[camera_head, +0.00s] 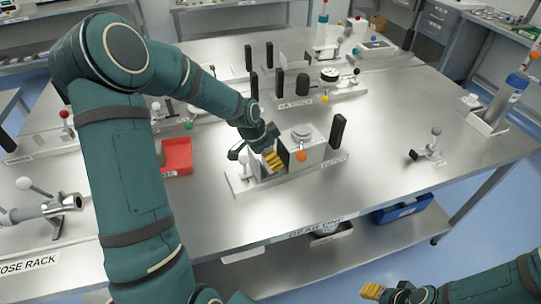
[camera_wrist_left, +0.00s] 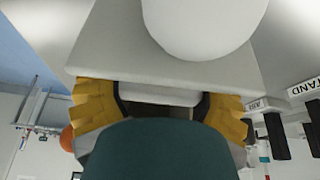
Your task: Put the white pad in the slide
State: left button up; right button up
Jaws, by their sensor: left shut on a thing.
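My left gripper (camera_head: 272,158) is at a pale fixture (camera_head: 238,183) near the middle of the table's front. In the left wrist view its yellow fingers (camera_wrist_left: 160,108) close on a pale piece (camera_wrist_left: 158,94), which appears to be the white pad; the wrist hides much of it. In the head view the pad cannot be made out behind the fingers. The fixture has a white block (camera_head: 316,153) with a round grey top and an orange ball. Which part is the slide is not clear. My right gripper (camera_head: 373,291) is low at the bottom right, apart from the table; its opening is unclear.
A red tray (camera_head: 177,154) lies left of the fixture. A black post (camera_head: 338,131) stands at the fixture's right end. Another fixture with black posts (camera_head: 303,86) is behind. A small lever stand (camera_head: 433,147) is to the right. Bare table lies between.

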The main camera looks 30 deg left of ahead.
pick_arm(q)
jog(key=shift+f, duration=0.1)
jog(key=o, duration=1)
jog(key=shift+r, duration=0.4)
jog(key=p+v, duration=0.1)
jog(key=v, duration=1)
jog(key=shift+s+r, duration=0.2)
jog(key=shift+a, duration=0.15)
